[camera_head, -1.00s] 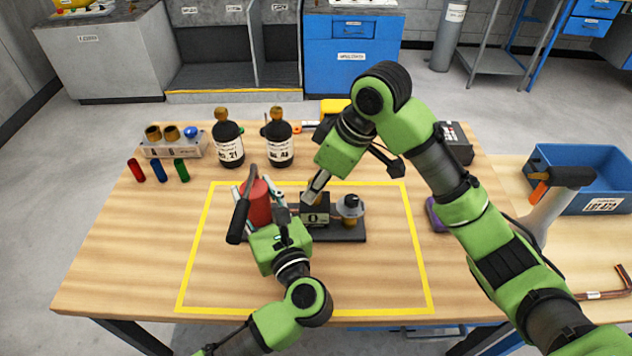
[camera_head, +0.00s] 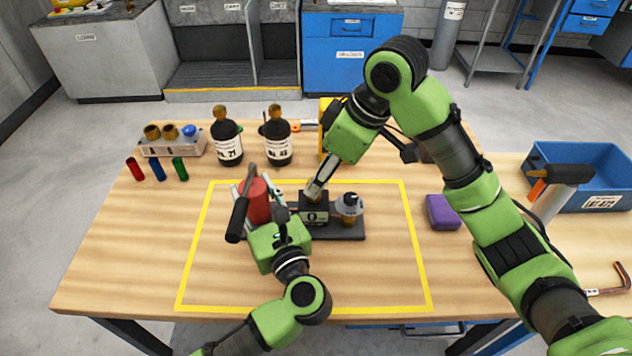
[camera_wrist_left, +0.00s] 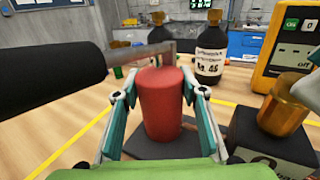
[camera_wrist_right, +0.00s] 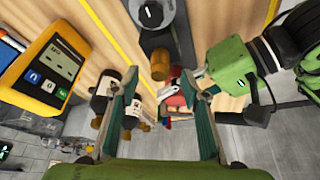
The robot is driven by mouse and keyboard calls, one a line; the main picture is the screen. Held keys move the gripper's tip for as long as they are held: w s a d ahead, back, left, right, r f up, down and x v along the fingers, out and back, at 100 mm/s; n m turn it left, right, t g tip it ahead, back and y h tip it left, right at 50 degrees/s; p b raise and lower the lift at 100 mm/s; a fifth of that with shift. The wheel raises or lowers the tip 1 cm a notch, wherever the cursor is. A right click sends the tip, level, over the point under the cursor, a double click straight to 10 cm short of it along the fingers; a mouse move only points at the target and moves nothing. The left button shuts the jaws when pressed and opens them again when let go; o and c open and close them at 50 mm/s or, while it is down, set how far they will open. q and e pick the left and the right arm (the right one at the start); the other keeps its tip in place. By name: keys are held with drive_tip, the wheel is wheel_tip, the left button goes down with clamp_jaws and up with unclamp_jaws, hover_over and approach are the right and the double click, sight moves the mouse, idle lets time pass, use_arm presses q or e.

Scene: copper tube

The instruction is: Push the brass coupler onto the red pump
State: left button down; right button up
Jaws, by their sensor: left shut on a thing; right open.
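The red pump (camera_head: 257,203) stands upright, a red cylinder with a dark handle, at the left end of a dark base plate. My left gripper (camera_wrist_left: 163,100) is shut on it, one finger on each side. The brass coupler (camera_wrist_left: 285,104) sits on a black block (camera_head: 314,214) just right of the pump, apart from it. In the head view the right fingers mostly hide the coupler. My right gripper (camera_head: 316,188) is open above the block.
A grey round fitting (camera_head: 349,206) stands right of the block. Two dark bottles (camera_head: 228,140) and a yellow meter (camera_wrist_left: 296,55) stand behind. A purple block (camera_head: 442,212) and blue bin (camera_head: 585,175) are at right. The front of the yellow-taped area is clear.

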drive_tip(key=v, duration=0.7)
drive_tip(key=shift+r, duration=0.25)
drive_tip(key=shift+d, duration=0.1)
use_arm(q)
drive_tip(key=c, duration=1.2)
unclamp_jaws()
drive_tip(key=v, duration=1.2)
